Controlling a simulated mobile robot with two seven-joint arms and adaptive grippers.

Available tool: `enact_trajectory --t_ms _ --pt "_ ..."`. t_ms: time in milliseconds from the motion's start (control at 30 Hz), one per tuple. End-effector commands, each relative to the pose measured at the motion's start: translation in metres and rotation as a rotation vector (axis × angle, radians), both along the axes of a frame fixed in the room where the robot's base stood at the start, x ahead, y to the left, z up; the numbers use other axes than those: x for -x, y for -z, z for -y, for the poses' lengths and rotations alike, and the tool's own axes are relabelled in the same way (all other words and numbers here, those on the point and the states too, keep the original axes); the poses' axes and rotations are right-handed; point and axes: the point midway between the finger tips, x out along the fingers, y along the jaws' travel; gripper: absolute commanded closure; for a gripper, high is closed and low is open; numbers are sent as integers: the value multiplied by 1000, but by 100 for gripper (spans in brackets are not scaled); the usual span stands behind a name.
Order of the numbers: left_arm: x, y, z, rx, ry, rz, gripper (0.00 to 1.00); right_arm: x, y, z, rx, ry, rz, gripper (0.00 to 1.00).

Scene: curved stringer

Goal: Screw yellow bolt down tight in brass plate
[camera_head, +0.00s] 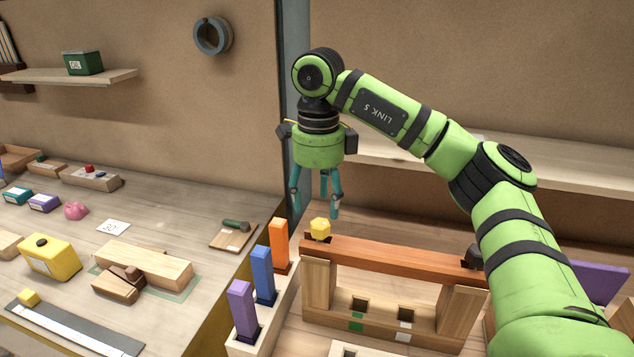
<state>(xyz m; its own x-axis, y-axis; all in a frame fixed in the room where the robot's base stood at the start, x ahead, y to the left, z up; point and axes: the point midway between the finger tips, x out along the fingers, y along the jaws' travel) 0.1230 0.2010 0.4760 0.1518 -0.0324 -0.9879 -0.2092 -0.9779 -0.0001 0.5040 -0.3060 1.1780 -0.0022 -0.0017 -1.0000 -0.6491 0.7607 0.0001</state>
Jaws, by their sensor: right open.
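The yellow bolt (320,228), with a faceted head, stands upright at the left end of a reddish-brown beam (400,258). A small dark patch shows around its foot. I cannot make out a brass plate there, nor how deep the bolt sits. My right gripper (315,208) points down with its teal fingers apart and empty. Its fingertips appear just above the bolt head in the picture, slightly to the left; the depth gap is hard to judge. My left gripper is not in view.
A dark knob (473,256) stands at the beam's right end. Orange (279,246), blue (262,272) and purple (241,305) upright blocks stand in a wooden rack close to the bolt's left. A wooden frame (390,325) with square holes is below the beam. A purple panel (602,281) is at right.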

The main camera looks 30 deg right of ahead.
Motion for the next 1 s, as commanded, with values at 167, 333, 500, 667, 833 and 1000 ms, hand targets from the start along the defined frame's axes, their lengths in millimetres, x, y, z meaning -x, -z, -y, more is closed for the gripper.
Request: enact_trajectory --t_ms 167,333,500,667,833,1000 --pt "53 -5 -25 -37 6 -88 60 1 26 1 0 1 -4 39" --pt "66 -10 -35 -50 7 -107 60 0 47 0 -1 1 -2 39" --pt "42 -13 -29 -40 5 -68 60 0 57 0 -1 0 2 39" --pt "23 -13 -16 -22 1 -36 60 0 58 -1 -2 0 2 39" --pt "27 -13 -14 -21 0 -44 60 0 58 -1 -2 0 1 75" --pt "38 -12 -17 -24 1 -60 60 0 58 -1 -3 0 2 100"
